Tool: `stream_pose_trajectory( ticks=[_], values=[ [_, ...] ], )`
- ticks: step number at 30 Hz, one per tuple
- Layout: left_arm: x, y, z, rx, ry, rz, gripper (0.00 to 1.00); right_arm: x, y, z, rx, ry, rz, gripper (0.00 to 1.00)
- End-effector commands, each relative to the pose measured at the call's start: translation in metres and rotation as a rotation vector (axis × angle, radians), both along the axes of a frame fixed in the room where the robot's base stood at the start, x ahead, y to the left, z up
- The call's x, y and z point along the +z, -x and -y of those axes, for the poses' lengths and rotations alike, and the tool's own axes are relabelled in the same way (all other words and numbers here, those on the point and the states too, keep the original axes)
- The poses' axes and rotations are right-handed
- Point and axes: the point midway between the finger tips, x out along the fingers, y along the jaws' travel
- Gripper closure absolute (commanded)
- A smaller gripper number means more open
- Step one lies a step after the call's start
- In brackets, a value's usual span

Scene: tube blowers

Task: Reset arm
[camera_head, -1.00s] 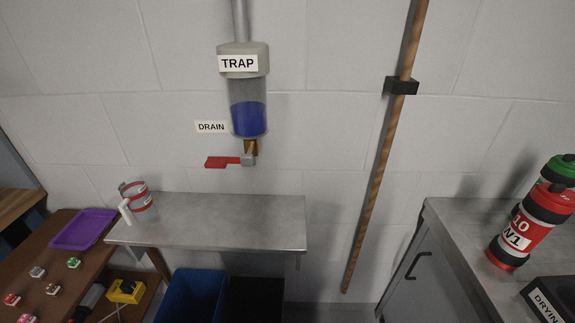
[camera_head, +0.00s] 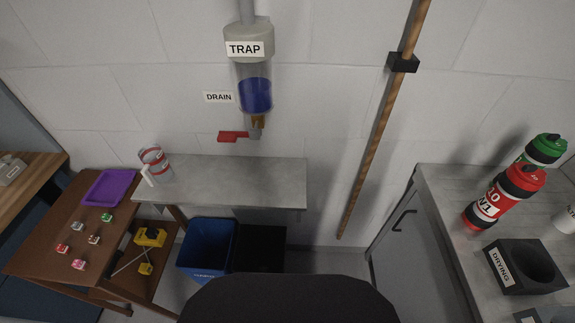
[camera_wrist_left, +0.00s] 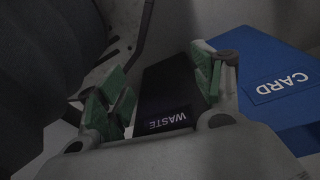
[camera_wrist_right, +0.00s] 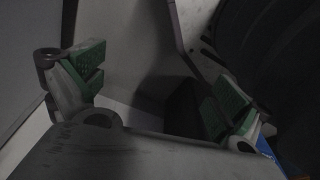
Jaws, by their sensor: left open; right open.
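My left gripper (camera_wrist_left: 155,95) is open and empty in the left wrist view, with its green-padded fingers apart. Beyond it is a black bin labelled WASTE (camera_wrist_left: 165,90), with a blue bin labelled CARD (camera_wrist_left: 285,85) to its right. My right gripper (camera_wrist_right: 155,95) is open and empty in the right wrist view, its green pads spread, with a dark shape and pale surfaces beyond. Neither gripper shows in the head view. A dark rounded part of my own body fills the bottom middle of the head view.
A trap (camera_head: 255,90) with blue liquid and a red drain handle (camera_head: 233,136) hangs above a metal shelf (camera_head: 240,180) holding a jug (camera_head: 153,162). A brown table (camera_head: 50,237) stands left. At right, a counter (camera_head: 445,190) holds a red bottle (camera_head: 497,200) and a DRYING block (camera_head: 525,265).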

Motion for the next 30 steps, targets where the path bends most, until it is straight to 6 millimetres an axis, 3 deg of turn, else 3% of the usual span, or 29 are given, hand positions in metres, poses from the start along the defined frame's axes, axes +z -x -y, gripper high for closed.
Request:
stream_pose_trajectory(
  ticks=[30],
  values=[
    [0.022, 0.119, -0.04, -0.006, -0.037, -0.06, 0.33, 0.022, 0.119, 0.039, 0.006, 0.037, -0.06, 0.0]
  ],
)
